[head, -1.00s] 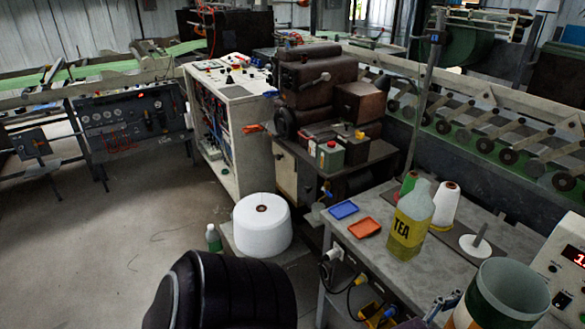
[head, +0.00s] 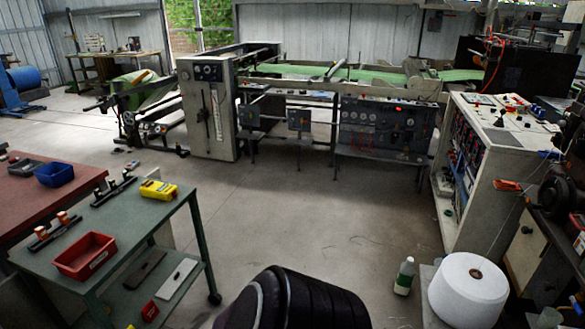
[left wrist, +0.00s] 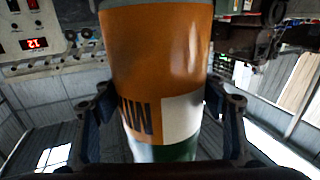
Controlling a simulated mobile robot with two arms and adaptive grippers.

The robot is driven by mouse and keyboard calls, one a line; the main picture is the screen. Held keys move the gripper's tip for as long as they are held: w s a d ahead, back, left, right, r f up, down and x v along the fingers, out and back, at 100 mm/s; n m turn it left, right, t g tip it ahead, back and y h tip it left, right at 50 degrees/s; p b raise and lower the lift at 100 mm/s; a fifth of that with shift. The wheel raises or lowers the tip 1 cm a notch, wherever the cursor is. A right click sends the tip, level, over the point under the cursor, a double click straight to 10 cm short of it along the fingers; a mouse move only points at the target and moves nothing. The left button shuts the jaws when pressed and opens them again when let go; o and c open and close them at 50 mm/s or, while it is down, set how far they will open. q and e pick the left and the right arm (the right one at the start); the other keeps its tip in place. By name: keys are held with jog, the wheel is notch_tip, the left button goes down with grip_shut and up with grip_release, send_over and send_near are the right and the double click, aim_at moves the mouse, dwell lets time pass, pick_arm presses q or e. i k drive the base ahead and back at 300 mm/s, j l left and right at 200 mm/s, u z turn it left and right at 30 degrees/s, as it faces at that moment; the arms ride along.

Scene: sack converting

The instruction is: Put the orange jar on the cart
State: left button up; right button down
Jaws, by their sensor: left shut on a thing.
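The orange jar (left wrist: 160,45) fills the middle of the left wrist view. It is a cylinder with an orange band, dark lettering, a white patch and a green part. My left gripper (left wrist: 158,95) is shut on it, one finger on each side. The jar and both my grippers are outside the head view. The cart (head: 128,222) is a green two-level cart at the left of the head view. On it are a red bin (head: 85,256), a yellow device (head: 158,190) and dark strips. Part of its top between these is bare.
A red-topped table (head: 88,178) with a blue bin (head: 55,174) stands behind the cart. Open concrete floor lies right of the cart. A white spool (head: 468,290), a bottle (head: 404,276) and a white control cabinet (head: 500,135) are at the right.

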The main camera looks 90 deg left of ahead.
aim_at(128, 224)
jog(key=j+u, duration=0.1)
jog(key=u, duration=1.2)
jog(key=i+j+u, duration=0.1)
jog(key=u, duration=0.35)
jog(key=i+u, duration=0.1)
jog(key=u, duration=0.3)
jog(key=i+u, duration=0.1)
jog(key=u, duration=0.35)
jog(key=i+u, duration=0.25)
jog(key=u, duration=0.2)
jog(key=i+l+u, duration=0.15)
jog(key=u, duration=0.3)
jog(key=i+l+u, duration=0.2)
jog(key=u, duration=0.2)
jog(key=i+l+u, duration=0.1)
jog(key=i+l, duration=0.35)
jog(key=l, duration=0.2)
jog(key=i+l+u, duration=0.25)
jog(key=i+l, duration=0.2)
jog(key=l, duration=0.3)
